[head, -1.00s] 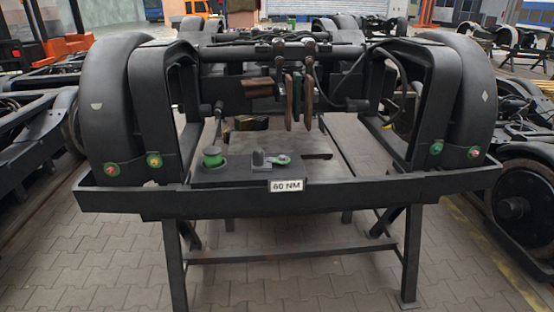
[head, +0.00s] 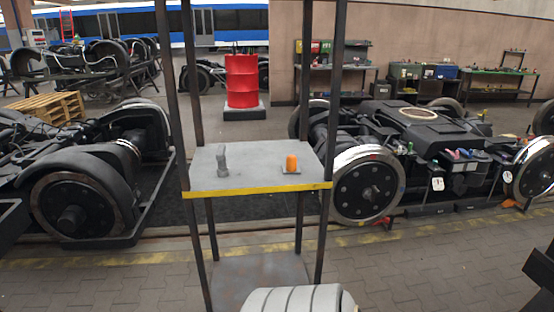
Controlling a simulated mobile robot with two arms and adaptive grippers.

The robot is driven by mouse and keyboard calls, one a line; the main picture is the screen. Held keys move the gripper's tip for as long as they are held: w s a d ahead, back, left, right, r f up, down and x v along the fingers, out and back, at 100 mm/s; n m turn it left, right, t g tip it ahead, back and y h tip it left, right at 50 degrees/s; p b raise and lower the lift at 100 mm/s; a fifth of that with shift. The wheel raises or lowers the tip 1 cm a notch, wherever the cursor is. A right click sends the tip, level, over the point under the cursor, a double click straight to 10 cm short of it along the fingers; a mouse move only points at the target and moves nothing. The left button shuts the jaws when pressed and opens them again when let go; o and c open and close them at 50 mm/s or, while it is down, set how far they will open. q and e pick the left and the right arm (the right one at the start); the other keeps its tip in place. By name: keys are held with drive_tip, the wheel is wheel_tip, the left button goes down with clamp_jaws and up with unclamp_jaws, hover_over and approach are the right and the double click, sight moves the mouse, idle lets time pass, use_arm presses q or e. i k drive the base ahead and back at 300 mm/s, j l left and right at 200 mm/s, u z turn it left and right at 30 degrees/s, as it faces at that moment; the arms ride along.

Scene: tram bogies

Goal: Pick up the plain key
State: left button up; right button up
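A small grey upright piece (head: 222,161) stands on the left of the upper shelf (head: 255,178) of a dark-framed rack. It is too small to tell whether it is the plain key. An orange piece (head: 291,163) stands on a small grey plate on the right of the same shelf. No other thing that I can name as the plain key shows.
The rack has dark posts, a yellow front edge and a lower shelf (head: 240,276). Wheeled bogies stand behind it at left (head: 75,195) and right (head: 400,165). A red drum (head: 242,82) is farther back. Paved floor (head: 90,280) is free at front left.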

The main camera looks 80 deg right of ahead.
sight(223, 169)
drive_tip(key=z, duration=2.15)
drive_tip(key=i+j, duration=0.1)
drive_tip(key=j+z, duration=0.05)
